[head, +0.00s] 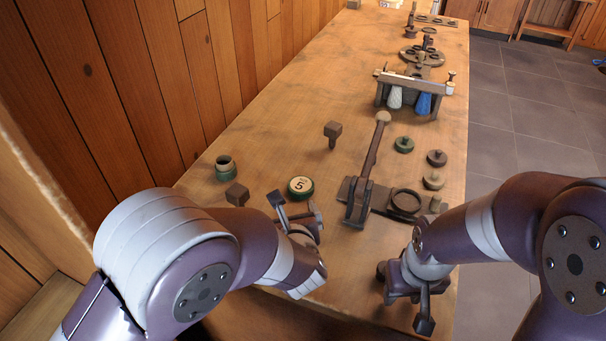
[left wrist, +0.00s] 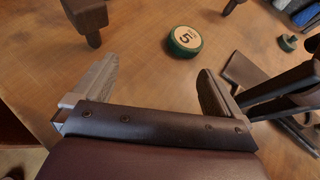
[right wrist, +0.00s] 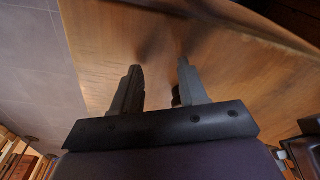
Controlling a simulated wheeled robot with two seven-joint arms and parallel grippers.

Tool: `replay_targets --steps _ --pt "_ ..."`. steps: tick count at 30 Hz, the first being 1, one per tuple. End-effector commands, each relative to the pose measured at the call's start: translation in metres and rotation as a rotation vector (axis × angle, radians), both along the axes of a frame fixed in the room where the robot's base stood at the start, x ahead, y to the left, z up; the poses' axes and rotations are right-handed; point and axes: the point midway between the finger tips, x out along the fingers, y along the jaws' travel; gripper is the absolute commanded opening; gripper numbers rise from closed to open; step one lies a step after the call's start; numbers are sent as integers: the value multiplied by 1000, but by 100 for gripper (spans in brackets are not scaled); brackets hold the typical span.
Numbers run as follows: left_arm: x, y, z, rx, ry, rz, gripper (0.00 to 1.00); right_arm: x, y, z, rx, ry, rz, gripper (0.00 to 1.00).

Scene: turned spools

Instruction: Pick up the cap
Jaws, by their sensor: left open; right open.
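The cap, a round green piece with a cream top marked 5 (head: 300,185), lies flat on the wooden table. It also shows in the left wrist view (left wrist: 184,41), just beyond the space between the fingertips. My left gripper (head: 297,206) is open and empty, close in front of the cap and not visibly touching it. My right gripper (head: 405,298) is open over the front right part of the table. In the right wrist view only bare table shows between its fingers (right wrist: 160,68).
A dark lever press (head: 357,200) stands right of the cap, with a dark ring (head: 405,203) beside it. A dark block (head: 237,194) and a green open jar (head: 224,172) are to the left. A dark post (head: 332,134) stands behind. Several small discs lie at right.

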Motion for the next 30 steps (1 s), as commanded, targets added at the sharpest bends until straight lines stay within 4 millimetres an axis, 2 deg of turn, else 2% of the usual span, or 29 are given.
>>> replay_targets --steps 1,2,5,12,17,22,25,30 --pt "1 -16 -2 35 -26 -75 99 0 0 -3 0 0 0 43" --pt "1 -23 -1 53 -39 -110 99 0 0 -4 0 0 0 43" --pt "9 -34 -3 80 -60 -164 99 0 0 -4 0 0 0 43" --pt "58 -33 -23 81 -59 -166 99 0 0 -3 0 0 0 43" --pt "75 -32 -29 81 -59 -164 99 0 0 -2 0 0 0 43" --pt "106 -29 -39 78 -59 -162 99 0 0 3 0 0 0 43" --pt "117 -29 -44 79 -58 -164 99 0 0 3 0 0 0 43" --pt "120 -29 -45 78 -60 -164 99 0 0 2 0 0 0 43"
